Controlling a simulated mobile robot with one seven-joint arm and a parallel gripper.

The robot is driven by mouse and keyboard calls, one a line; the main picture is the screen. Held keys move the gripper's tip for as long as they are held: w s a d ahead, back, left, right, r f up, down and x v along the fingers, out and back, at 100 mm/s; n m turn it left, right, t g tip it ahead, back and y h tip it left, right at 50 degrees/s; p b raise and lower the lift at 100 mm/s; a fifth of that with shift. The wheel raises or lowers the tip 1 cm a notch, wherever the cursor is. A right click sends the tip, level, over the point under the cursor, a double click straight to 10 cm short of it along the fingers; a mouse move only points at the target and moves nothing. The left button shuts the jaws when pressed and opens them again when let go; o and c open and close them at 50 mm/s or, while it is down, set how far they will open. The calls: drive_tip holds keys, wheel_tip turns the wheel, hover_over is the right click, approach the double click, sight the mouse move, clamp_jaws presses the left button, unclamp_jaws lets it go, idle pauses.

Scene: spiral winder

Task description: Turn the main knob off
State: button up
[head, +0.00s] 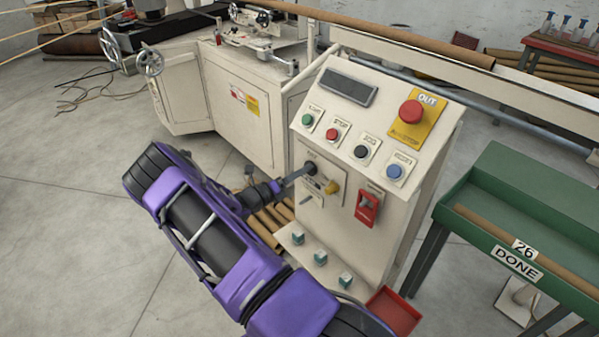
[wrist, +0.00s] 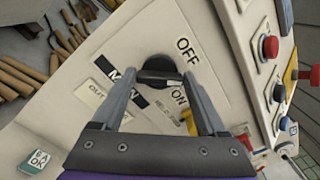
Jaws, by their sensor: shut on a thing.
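The main knob (wrist: 158,66) is a black round dial with a raised bar, in the middle of the wrist view. A white mark on the bar points right, between the OFF label (wrist: 187,50) and the ON label (wrist: 179,96), closer to ON. My gripper (wrist: 161,82) has its two grey fingers on either side of the bar and is shut on it. In the head view, my gripper (head: 304,171) reaches the panel from the left, and the knob (head: 311,166) is mostly hidden by the fingertips.
A yellow knob (head: 332,187) sits right beside the main knob. A red switch (head: 367,207) is farther right. Green, red, black and blue buttons line the panel above, with a red emergency stop (head: 411,111). A green table (head: 500,215) stands to the right.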

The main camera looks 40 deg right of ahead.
drive_tip(key=shift+f+n+p, duration=0.2)
drive_tip(key=shift+n+p, duration=0.2)
drive_tip(key=shift+n, duration=3.5)
drive_tip(key=o, duration=1.3)
drive_tip(key=s+a, duration=0.1)
drive_tip(key=a, duration=1.6)
drive_tip(key=shift+s+a, duration=0.2)
drive_tip(key=shift+a, duration=0.05)
drive_tip(key=shift+w+r, duration=0.1)
